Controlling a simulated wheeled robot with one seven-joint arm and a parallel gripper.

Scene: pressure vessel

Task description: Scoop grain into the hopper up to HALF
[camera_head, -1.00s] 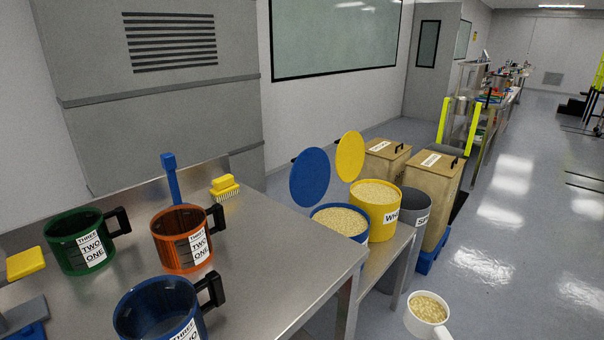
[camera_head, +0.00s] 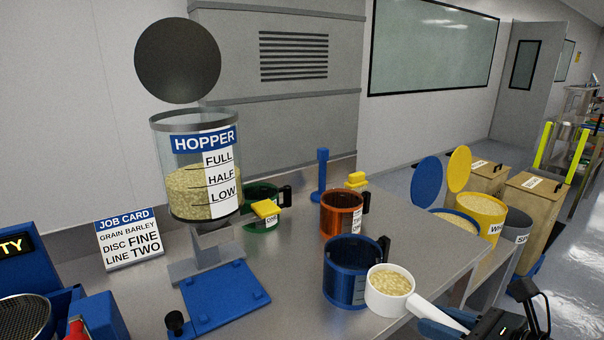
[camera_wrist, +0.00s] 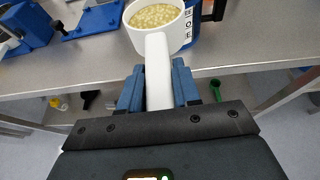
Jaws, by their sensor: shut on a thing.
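The clear hopper (camera_head: 180,150) stands on the bench at the left, with its dark round lid (camera_head: 177,60) raised. Pale grain (camera_head: 187,190) fills its lower part, with the surface near the HALF mark; the label hides part of the level. My gripper (camera_head: 436,324) is shut on the handle of a white scoop (camera_head: 391,305), also visible in the wrist view (camera_wrist: 157,45). The scoop is upright, full of grain, in front of the blue mug (camera_head: 345,270). The job card (camera_head: 130,240) reads grain barley, disc fine, line two.
An orange mug (camera_head: 342,215) and a green mug (camera_head: 262,225) stand behind the blue one. A blue plate (camera_head: 225,290) lies before the hopper. Open blue and yellow (camera_head: 487,212) grain bins stand at the right. The bench between hopper and blue mug is mostly clear.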

